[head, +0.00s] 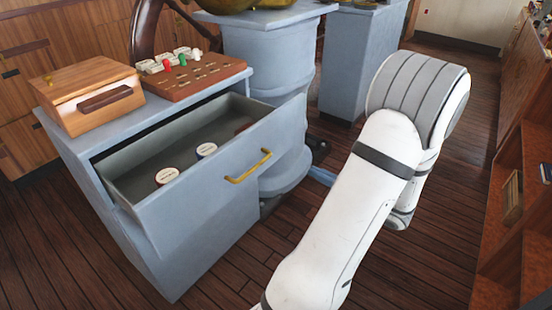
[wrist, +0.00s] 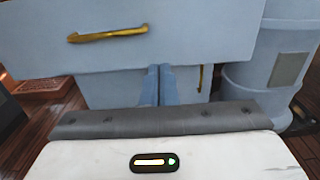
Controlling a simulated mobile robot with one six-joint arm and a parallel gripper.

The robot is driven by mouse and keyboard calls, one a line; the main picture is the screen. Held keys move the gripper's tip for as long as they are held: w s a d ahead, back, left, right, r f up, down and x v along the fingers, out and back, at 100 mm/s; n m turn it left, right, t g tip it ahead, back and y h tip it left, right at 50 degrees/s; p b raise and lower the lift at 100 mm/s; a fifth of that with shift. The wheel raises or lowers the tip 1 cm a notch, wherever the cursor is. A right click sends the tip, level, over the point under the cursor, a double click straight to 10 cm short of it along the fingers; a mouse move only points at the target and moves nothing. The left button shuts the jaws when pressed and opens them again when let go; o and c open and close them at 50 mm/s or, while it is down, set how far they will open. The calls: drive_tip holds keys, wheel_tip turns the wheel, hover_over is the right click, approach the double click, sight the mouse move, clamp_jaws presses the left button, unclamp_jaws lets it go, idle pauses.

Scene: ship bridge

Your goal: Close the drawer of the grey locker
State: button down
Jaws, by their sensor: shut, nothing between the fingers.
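The grey locker (head: 105,215) stands at the left in the head view. Its top drawer (head: 205,198) is pulled well out, with a brass handle (head: 248,166) on the front. Inside lie two round white-topped items (head: 167,176) and a brown item at the back right. In the wrist view, the drawer front (wrist: 190,30) and its handle (wrist: 108,35) fill the top. My gripper (wrist: 160,70) is shut and empty, its blue fingers pointing at the locker just below the drawer's lower edge. Whether they touch anything cannot be told. In the head view my arm mostly hides the gripper.
A grey pedestal (head: 265,50) stands close behind the locker. Wooden shelving (head: 515,195) lines the right side. Plank floor (head: 430,255) is clear around my arm.

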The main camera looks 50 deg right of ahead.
drive_tip(key=w, duration=0.4)
drive_tip(key=w+b, duration=0.1)
drive_tip(key=w, duration=0.4)
drive_tip(key=w+a+b, duration=0.1)
drive_tip(key=w, duration=0.3)
drive_tip(key=shift+w+a, duration=0.1)
drive_tip(key=shift+w, duration=0.25)
drive_tip(key=shift+w, duration=0.1)
